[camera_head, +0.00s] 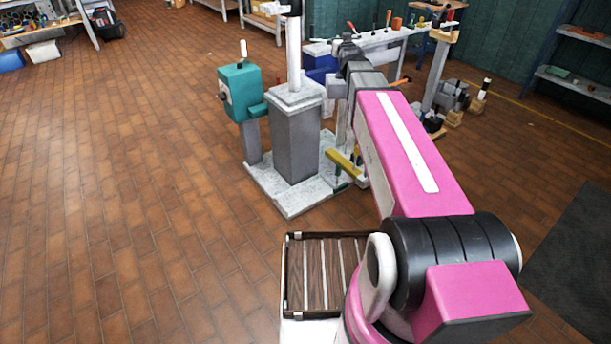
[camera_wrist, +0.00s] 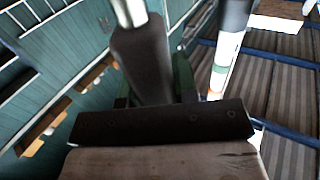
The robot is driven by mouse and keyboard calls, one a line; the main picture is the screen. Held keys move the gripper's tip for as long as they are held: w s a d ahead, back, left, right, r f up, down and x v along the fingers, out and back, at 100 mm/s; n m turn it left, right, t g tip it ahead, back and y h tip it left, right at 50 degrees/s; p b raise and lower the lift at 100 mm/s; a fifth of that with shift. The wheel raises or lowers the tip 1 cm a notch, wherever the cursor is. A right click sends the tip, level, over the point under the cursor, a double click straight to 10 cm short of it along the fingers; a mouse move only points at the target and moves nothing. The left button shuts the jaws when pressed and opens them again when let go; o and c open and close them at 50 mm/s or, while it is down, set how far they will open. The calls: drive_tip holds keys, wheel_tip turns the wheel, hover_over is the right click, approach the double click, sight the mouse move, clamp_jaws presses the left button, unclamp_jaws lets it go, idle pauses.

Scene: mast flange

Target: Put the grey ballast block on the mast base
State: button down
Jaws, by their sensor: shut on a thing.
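The mast base (camera_head: 290,200) is a pale plate on the floor. On it stands a dark grey pedestal (camera_head: 297,145) with a pale stepped top and an upright white mast (camera_head: 293,55). My gripper (camera_head: 340,88) is at the far end of my pink arm, close to the right side of the pedestal top, and is partly hidden. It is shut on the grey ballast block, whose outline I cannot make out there. In the wrist view a worn grey-brown surface (camera_wrist: 165,162) fills the bottom, under a dark bar; it may be the block. I cannot tell whether the block touches the base.
A teal box on a post (camera_head: 240,95) stands at the left of the base. A yellow bar (camera_head: 343,162) lies low at its right. A bench with tools (camera_head: 385,38) is behind. A slatted tray (camera_head: 325,275) is near. The floor at left is clear.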

sight(327, 74)
drive_tip(key=shift+w+a+f, duration=0.1)
drive_tip(key=shift+f, duration=0.25)
drive_tip(key=shift+n+y, duration=0.5)
drive_tip(key=shift+y, duration=0.3)
drive_tip(key=a+f, duration=0.1)
drive_tip(key=f, duration=0.3)
drive_tip(key=w+a+f, duration=0.1)
drive_tip(key=a+f, duration=0.1)
drive_tip(key=f, duration=0.3)
drive_tip(key=w+a+f, duration=0.1)
drive_tip(key=f, duration=0.3)
drive_tip(key=shift+w+a+f, duration=0.2)
drive_tip(key=shift+a+f, duration=0.05)
drive_tip(key=s+a+f+n+g+y, duration=0.1)
drive_tip(key=s+a+f+n+y, duration=0.25)
drive_tip(key=f, duration=1.05)
drive_tip(key=s+a+f+g+y, duration=0.15)
drive_tip(key=s+a+f, duration=0.4)
drive_tip(key=f, duration=0.85)
drive_tip(key=s+a+f+n+g+y, duration=0.1)
drive_tip(key=s+a+f+n+y, duration=0.3)
drive_tip(key=f, duration=1.1)
drive_tip(key=w+a+f+m+h, duration=0.1)
drive_tip(key=w+a+f, duration=0.3)
drive_tip(key=w+f, duration=0.6)
drive_tip(key=shift+w+f+m, duration=0.4)
drive_tip(key=shift+w+m, duration=0.15)
drive_tip(key=shift+w, duration=0.35)
drive_tip(key=shift+t, duration=0.25)
